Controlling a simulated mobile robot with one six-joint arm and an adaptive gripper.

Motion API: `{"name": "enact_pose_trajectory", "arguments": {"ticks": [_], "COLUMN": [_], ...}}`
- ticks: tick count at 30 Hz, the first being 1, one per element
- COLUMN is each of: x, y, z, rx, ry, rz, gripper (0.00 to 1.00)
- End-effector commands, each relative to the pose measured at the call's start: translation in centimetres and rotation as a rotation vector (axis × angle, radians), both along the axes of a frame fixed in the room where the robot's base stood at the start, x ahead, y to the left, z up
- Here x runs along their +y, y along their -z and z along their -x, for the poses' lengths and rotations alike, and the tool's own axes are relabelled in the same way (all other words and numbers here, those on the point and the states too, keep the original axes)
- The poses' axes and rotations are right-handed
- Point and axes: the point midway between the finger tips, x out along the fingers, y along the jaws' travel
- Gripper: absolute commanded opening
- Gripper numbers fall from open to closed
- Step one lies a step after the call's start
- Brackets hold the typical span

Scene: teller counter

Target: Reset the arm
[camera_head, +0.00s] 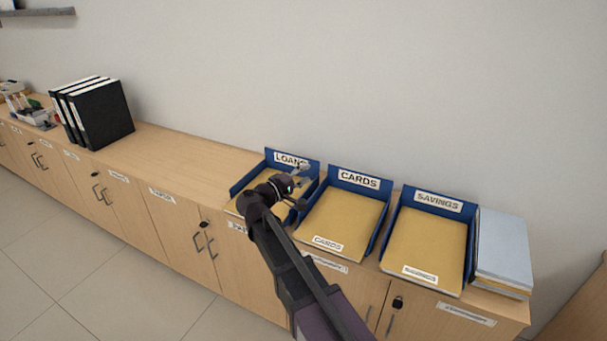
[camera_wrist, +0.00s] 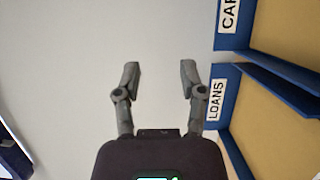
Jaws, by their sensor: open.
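My gripper (camera_head: 304,186) is over the blue LOANS tray (camera_head: 271,155) in the head view, and my arm hides part of that tray. In the wrist view my gripper (camera_wrist: 160,77) is open, its two fingers apart with only pale wall between them. No object is held. The LOANS tray also shows at the right of the wrist view, by its label (camera_wrist: 215,99).
The CARDS tray (camera_head: 385,181) and SAVINGS tray (camera_head: 472,218) stand to the right, with yellow folders inside. A paper stack (camera_head: 503,245) is at the counter's right end. Black binders (camera_head: 103,114) stand at the left. Bare counter (camera_head: 190,157) lies between.

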Motion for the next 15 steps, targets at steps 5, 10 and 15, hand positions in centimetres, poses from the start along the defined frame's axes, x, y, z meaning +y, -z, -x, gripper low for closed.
{"name": "enact_pose_trajectory", "arguments": {"ticks": [5,10,15], "x": [-0.7,-3.8,-8.8], "y": [0.1,1.1,3.0], "z": [0.1,0.6,2.0], "rx": [0.010,0.056,0.141], "ry": [0.011,0.057,0.145], "rz": [-0.015,-0.091,-0.236], "gripper": [0.52,0.52,0.52]}}
